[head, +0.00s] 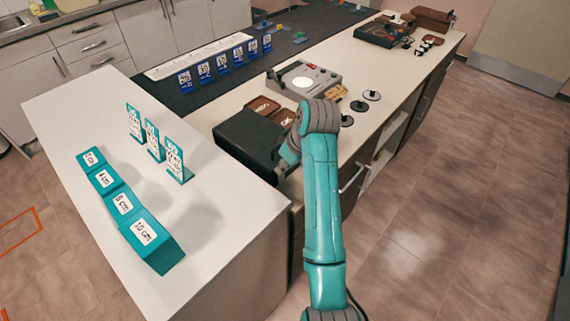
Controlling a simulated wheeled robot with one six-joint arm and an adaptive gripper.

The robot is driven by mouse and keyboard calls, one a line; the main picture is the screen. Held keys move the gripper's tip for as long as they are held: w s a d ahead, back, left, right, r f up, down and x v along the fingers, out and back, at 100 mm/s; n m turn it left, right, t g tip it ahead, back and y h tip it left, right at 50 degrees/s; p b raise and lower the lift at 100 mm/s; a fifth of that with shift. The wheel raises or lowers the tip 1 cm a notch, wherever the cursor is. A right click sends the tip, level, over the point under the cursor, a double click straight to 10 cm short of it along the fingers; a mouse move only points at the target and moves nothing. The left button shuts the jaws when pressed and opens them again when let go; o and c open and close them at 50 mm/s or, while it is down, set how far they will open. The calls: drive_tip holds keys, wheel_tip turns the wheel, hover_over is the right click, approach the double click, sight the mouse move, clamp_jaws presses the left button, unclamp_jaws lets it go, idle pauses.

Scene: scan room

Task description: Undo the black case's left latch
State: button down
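The black case (247,140) lies closed on the white counter, near the inner corner. Its right part is behind my arm. My gripper (284,168) is at the case's front right side, at the end of my teal and grey arm. It is small, dark and mostly hidden by my wrist, so I cannot tell whether it is open or touches the case. I cannot make out the left latch in this view.
Brown boxes (261,107) and a grey device (304,83) stand behind the case. Black discs (359,106) lie right of my arm. Teal blocks (123,203) and upright cards (152,141) stand on the left counter (225,250). Floor (440,210) to the right is clear.

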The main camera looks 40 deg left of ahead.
drive_tip(key=shift+d+f+y, duration=0.2)
drive_tip(key=shift+d+y, duration=0.3)
drive_tip(key=shift+y, duration=0.05)
drive_tip(key=shift+d+f+y, duration=0.2)
drive_tip(key=shift+d+y, duration=0.3)
drive_tip(key=shift+y, duration=0.05)
drive_tip(key=d+y, duration=0.1)
drive_tip(key=d+f+y, duration=0.1)
drive_tip(key=y, duration=0.1)
drive_tip(key=shift+s+d+f+t+y, duration=0.1)
drive_tip(key=shift+s+f+t+y, duration=0.1)
drive_tip(key=shift+t+y, duration=0.1)
drive_tip(key=f+y, duration=0.1)
drive_tip(key=d+y, duration=0.1)
drive_tip(key=y, duration=0.1)
drive_tip(key=shift+d+f, duration=0.2)
drive_tip(key=shift+f, duration=0.15)
drive_tip(key=shift+d+f+y, duration=0.25)
drive_tip(key=shift+f+y, duration=0.3)
drive_tip(key=shift+y, duration=0.45)
drive_tip(key=c, duration=1)
unclamp_jaws()
drive_tip(key=shift+o, duration=0.2)
